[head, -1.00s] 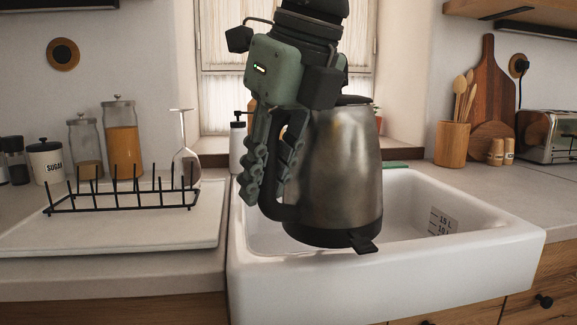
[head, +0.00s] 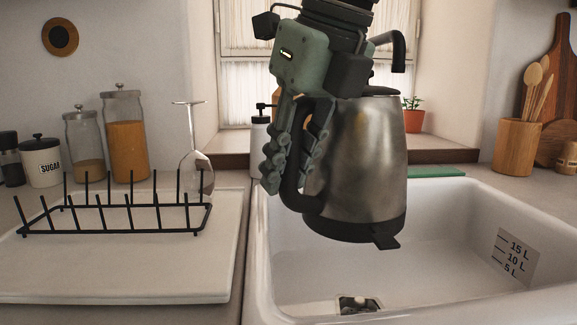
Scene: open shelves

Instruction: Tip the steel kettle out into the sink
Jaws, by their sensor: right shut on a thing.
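The steel kettle (head: 358,165) hangs in the air above the white sink (head: 410,270). It is close to upright, with its black base down and its black handle on the left. My right gripper (head: 287,165) comes down from above and is shut on the kettle's handle. The drain (head: 358,304) shows at the bottom of the sink, below the kettle. The kettle's spout is not clearly visible. My left gripper is not in view.
A black dish rack (head: 120,225) with an upturned wine glass (head: 194,160) stands on a white drainboard (head: 110,275) left of the sink. A soap bottle (head: 260,135), a plant pot (head: 413,118) and a green sponge (head: 437,172) are behind the sink. A volume label (head: 515,258) marks the sink's right wall.

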